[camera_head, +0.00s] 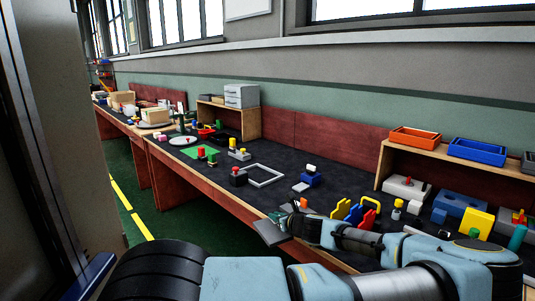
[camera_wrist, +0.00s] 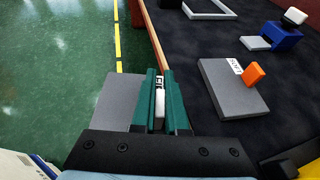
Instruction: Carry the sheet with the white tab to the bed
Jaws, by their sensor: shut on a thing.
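My gripper (camera_wrist: 160,92) is shut on the white tab (camera_wrist: 159,108), which shows dark lettering between the green fingers. The tab belongs to a flat grey sheet (camera_wrist: 116,100), which shows left of the fingers and is partly hidden by them. In the head view the sheet (camera_head: 270,233) hangs at the bench's front edge, beside my gripper (camera_head: 287,217). A second grey sheet (camera_wrist: 225,92), with an orange tab (camera_wrist: 253,75), lies on the bench to the right. A pale square frame (camera_head: 277,181) lies farther along; I cannot tell whether it is the bed.
A blue block with a white top (camera_head: 311,178) stands beyond the orange tab. Several coloured parts, including a yellow block (camera_head: 474,223), crowd the right. An orange bin (camera_head: 414,138) stands on a shelf. Green floor (camera_wrist: 60,55) lies open in front of the bench.

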